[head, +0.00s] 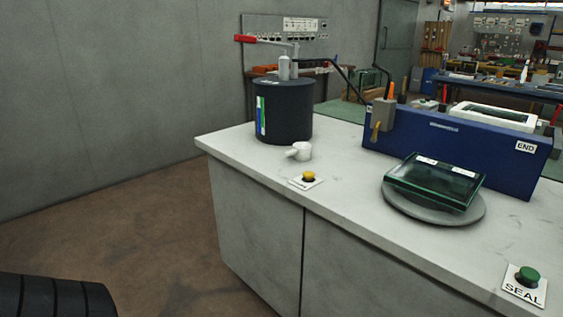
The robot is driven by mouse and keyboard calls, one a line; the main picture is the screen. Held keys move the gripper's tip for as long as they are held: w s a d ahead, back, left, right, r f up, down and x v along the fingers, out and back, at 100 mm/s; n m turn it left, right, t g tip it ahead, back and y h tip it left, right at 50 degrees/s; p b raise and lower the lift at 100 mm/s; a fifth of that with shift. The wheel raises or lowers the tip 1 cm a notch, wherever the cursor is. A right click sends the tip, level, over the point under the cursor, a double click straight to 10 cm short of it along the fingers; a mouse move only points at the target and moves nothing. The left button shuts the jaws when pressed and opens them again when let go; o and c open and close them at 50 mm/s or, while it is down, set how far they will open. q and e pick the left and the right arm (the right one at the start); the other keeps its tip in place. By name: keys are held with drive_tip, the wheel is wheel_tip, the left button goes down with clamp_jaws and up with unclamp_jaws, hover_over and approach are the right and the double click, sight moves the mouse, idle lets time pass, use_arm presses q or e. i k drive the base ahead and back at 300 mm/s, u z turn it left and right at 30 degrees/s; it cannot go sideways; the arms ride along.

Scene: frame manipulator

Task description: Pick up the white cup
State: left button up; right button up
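Nothing covers the cup in the head view. Neither of my grippers shows in this view, so their distance from the cup and their opening cannot be seen.
The dark canister (283,112) with a red-handled lever (260,39) stands behind the cup. A yellow button (309,176) is in front. A blue machine (455,150), a green glass box (435,182) on a round plate, and a green button (528,275) are right.

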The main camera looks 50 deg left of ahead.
sight(301, 151)
drive_tip(key=k, duration=0.65)
drive_tip(key=u, duration=1.95)
drive_tip(key=i, duration=0.4)
drive_tip(key=z, duration=0.1)
